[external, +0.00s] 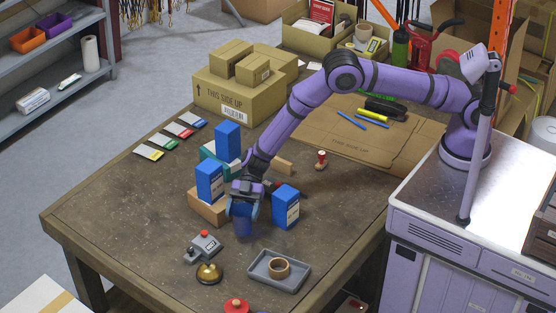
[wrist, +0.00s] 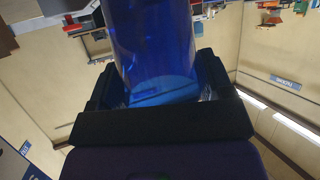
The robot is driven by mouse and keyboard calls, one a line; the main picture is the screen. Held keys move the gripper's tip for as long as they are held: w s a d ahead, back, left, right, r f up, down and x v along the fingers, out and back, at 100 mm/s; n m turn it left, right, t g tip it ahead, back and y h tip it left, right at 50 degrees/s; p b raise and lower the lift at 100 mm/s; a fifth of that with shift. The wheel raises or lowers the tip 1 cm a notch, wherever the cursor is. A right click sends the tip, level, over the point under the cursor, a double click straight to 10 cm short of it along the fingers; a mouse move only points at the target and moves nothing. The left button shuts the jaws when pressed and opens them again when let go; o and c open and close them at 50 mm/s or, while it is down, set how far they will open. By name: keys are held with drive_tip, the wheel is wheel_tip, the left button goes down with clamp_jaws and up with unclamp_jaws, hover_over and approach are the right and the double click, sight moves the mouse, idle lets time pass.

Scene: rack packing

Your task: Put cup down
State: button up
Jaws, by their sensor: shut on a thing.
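A blue cup (external: 243,226) is held by my gripper (external: 243,197) in the external view. The cup is upright and close to the brown table (external: 150,235). I cannot tell whether its base touches the table. In the wrist view the translucent blue cup (wrist: 152,40) stands between the dark fingers of my gripper (wrist: 155,85). The gripper is shut on it and hides its upper part in the external view.
A blue box (external: 286,207) stands close right of the cup, and another (external: 210,183) stands left on a wooden block (external: 207,208). A grey tray (external: 297,284) holding a tape roll, a bell (external: 208,273) and a grey button device (external: 203,246) are in front.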

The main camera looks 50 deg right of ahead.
sight(240, 228)
drive_tip(key=shift+f, duration=1.55)
drive_tip(key=shift+f, duration=0.15)
drive_tip(key=o, duration=0.9)
drive_tip(key=v, duration=1.2)
